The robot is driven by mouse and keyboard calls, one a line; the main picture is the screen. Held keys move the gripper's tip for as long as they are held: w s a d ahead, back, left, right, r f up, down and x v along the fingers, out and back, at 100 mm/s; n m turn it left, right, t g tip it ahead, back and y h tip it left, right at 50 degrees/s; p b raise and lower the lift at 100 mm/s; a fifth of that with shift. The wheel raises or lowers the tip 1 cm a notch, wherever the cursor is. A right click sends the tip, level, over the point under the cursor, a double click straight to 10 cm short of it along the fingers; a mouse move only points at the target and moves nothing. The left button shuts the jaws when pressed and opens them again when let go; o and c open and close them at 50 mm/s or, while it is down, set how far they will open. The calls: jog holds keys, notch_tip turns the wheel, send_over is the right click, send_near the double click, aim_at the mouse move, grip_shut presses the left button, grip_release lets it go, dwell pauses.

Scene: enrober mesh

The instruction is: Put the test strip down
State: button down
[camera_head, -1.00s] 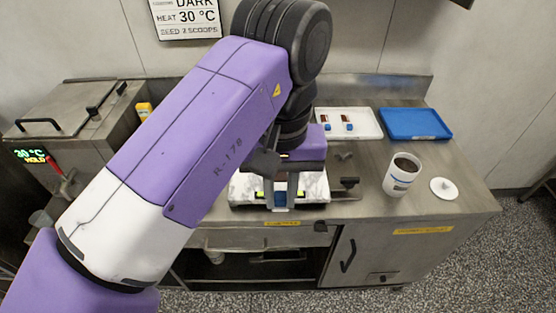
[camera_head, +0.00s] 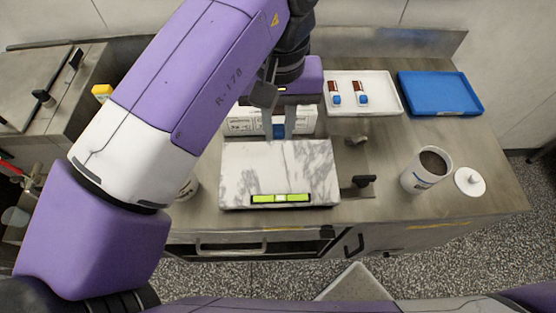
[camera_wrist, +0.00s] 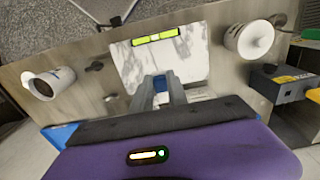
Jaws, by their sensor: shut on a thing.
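My gripper (camera_head: 279,122) is shut on the blue grip of the test strip (camera_head: 279,130), at the back edge of the marble slab (camera_head: 240,170). In the wrist view the blue grip (camera_wrist: 160,82) shows between the fingers of my gripper (camera_wrist: 160,90). Two other strips with blue grips and brown ends lie in the white tray (camera_head: 388,104), to the right of my gripper.
A green level (camera_head: 281,199) lies along the slab's front edge. A white box with print (camera_head: 243,124) is behind the slab. To the right are a black handle (camera_head: 364,181), a cup of brown liquid (camera_head: 426,171), a white lid (camera_head: 470,181) and an empty blue tray (camera_head: 440,94).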

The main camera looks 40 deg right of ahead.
aim_at(279, 139)
notch_tip(279, 139, down, 17)
jog(key=shift+f+p, duration=0.15)
jog(key=shift+p, duration=0.25)
jog(key=shift+f, duration=0.2)
jog(key=c, duration=1.3)
grip_release()
notch_tip(279, 139, up, 12)
jog(key=shift+r+b, duration=0.25)
jog(key=shift+b, duration=0.05)
